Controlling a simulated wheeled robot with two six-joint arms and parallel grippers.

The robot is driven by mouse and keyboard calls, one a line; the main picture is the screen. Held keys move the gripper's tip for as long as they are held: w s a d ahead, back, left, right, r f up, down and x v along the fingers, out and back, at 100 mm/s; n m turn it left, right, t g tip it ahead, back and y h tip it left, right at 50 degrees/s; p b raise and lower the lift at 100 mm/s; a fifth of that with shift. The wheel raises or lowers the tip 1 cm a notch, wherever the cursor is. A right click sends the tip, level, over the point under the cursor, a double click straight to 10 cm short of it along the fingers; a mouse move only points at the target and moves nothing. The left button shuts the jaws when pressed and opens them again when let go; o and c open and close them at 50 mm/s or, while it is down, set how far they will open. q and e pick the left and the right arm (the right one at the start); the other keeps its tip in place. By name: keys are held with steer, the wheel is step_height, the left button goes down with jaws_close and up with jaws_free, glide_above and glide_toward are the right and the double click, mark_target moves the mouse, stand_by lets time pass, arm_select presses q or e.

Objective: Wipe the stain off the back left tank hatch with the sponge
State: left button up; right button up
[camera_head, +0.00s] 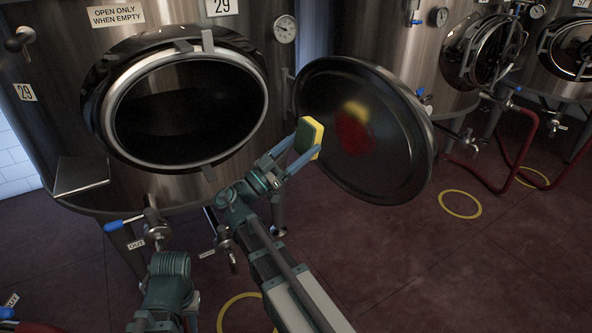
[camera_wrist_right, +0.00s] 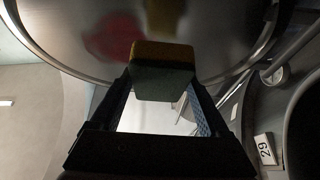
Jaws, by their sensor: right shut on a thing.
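The round metal hatch (camera_head: 400,165) of tank 29 stands swung open to the right of the tank opening. A red stain (camera_head: 352,132) is on its inner face; it also shows in the right wrist view (camera_wrist_right: 112,38). My right gripper (camera_head: 306,149) is shut on a yellow and green sponge (camera_head: 309,132), just left of the stain. The sponge shows between the fingers in the right wrist view (camera_wrist_right: 163,72). A yellow reflection of the sponge shows on the hatch above the stain, and the sponge looks apart from the metal. My left gripper is not seen.
The tank's dark round opening (camera_head: 185,108) is left of the hatch. A gauge (camera_head: 285,29) sits above, between them. A blue-handled valve (camera_head: 125,222) sticks out below. Other tanks and red hoses (camera_head: 515,165) are at the right. Floor below the hatch is clear.

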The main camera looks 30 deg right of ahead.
mark_target(354, 140)
steer(key=shift+w+a+f+h+b, duration=0.15)
steer(key=shift+a+h+b, duration=0.55)
steer(key=shift+w+d, duration=0.25)
steer(key=shift+d, duration=1.25)
steer(key=shift+w+d, duration=0.2)
steer(key=shift+d, duration=1.3)
steer(key=shift+w+d, duration=0.2)
steer(key=shift+d, duration=0.85)
steer(key=shift+s, duration=0.1)
steer(key=shift+s+d, duration=0.15)
steer(key=shift+s, duration=0.75)
steer(key=shift+s+d, duration=0.1)
steer(key=shift+s, duration=0.8)
steer(key=shift+s+d, duration=0.25)
steer(key=shift+s, duration=0.7)
steer(key=shift+s+d, duration=0.25)
steer(key=shift+s, duration=0.7)
